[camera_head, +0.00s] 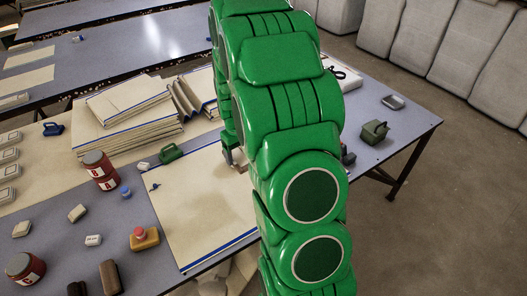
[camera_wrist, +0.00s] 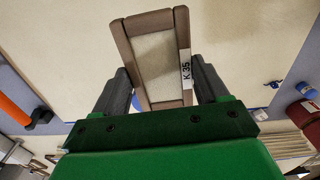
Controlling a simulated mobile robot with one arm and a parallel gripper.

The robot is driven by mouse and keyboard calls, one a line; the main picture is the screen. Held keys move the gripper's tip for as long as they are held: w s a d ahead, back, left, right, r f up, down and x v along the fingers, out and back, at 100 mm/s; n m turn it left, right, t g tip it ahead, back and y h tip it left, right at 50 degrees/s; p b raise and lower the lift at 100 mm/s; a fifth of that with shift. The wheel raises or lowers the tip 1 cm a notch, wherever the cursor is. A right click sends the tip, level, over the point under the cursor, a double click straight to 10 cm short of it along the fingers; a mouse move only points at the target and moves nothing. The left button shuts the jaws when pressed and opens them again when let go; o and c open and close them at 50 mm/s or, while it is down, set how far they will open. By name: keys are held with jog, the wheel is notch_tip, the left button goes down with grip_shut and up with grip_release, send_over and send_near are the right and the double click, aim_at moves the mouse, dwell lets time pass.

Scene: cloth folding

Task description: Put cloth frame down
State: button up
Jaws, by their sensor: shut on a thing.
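The cloth frame (camera_wrist: 125,45) is a small brown rectangular frame around beige cloth, with a white "K35" label on its right side in the wrist view. My gripper (camera_wrist: 161,82) has its two dark fingers shut on the frame's sides. Beyond it lies a large beige cloth sheet (camera_wrist: 235,45). In the head view this sheet (camera_head: 195,215) lies flat on the table with blue edges. My green arm covers the frame and most of my gripper there. Whether the frame touches the sheet I cannot tell.
The blue-grey table (camera_head: 415,120) holds folded cloth stacks (camera_head: 125,112), red jars (camera_head: 100,170), a green clip (camera_head: 171,152), an orange item (camera_head: 144,238) and small white blocks. An olive clamp (camera_head: 375,131) stands at the right. The sheet's left and front parts are mostly clear.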

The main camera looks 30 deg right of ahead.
jog(key=s+d, duration=0.2)
jog(key=d, duration=0.9)
jog(key=shift+m, duration=0.4)
jog(key=w+d+f, duration=0.2)
jog(key=w+f, duration=0.1)
jog(key=w+d+f, duration=0.2)
jog(key=w, duration=0.2)
jog(key=w+d+f, duration=0.2)
jog(key=w+f, duration=0.1)
jog(key=w, duration=0.1)
jog(key=shift+f, duration=0.35)
jog(key=shift+w+d+f, duration=0.25)
jog(key=shift+w+f, duration=0.15)
jog(key=shift+f, duration=0.05)
jog(key=shift+w+f, duration=0.15)
jog(key=shift+f, duration=1.55)
jog(key=o, duration=1.1)
jog(key=shift+f, duration=0.1)
jog(key=shift+c, duration=0.2)
